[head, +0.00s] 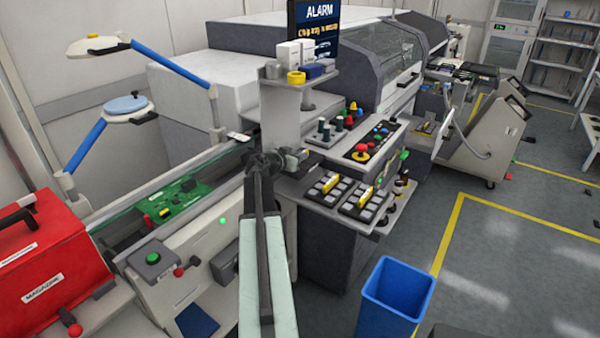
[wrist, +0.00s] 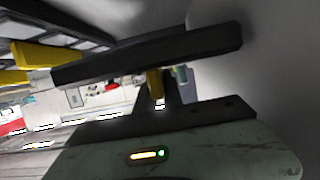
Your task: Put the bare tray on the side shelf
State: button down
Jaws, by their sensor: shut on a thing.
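My gripper (head: 269,163) is at the end of my outstretched arm, in front of the pale column of the machine. In the wrist view it is shut on a small yellow grip (wrist: 155,84) under a dark flat bar, which looks like the bare tray (wrist: 150,56) seen edge-on. In the head view the held thing is mostly hidden by my gripper. Two trays with yellow handles and grey blocks, a left one (head: 322,198) and a right one (head: 371,219), lie on the bench to the right. A shelf (head: 284,83) on the column carries several items; I cannot tell whether it is the side shelf.
A control panel (head: 388,133) with knobs stands behind the trays. A blue bin (head: 394,300) stands on the floor to the right.

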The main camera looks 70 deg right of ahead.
notch_tip(320, 180, down, 6)
jog(key=b, duration=0.4)
jog(key=shift+s+b, duration=0.1)
jog(key=shift+b, duration=0.3)
jog(key=shift+w+f, duration=0.2)
jog(key=shift+f, duration=0.05)
jog(key=shift+r, duration=0.25)
jog(key=c, duration=1.9)
grip_release()
jog(key=shift+f, duration=0.2)
jog(key=o, duration=0.4)
jog(key=shift+r, duration=0.1)
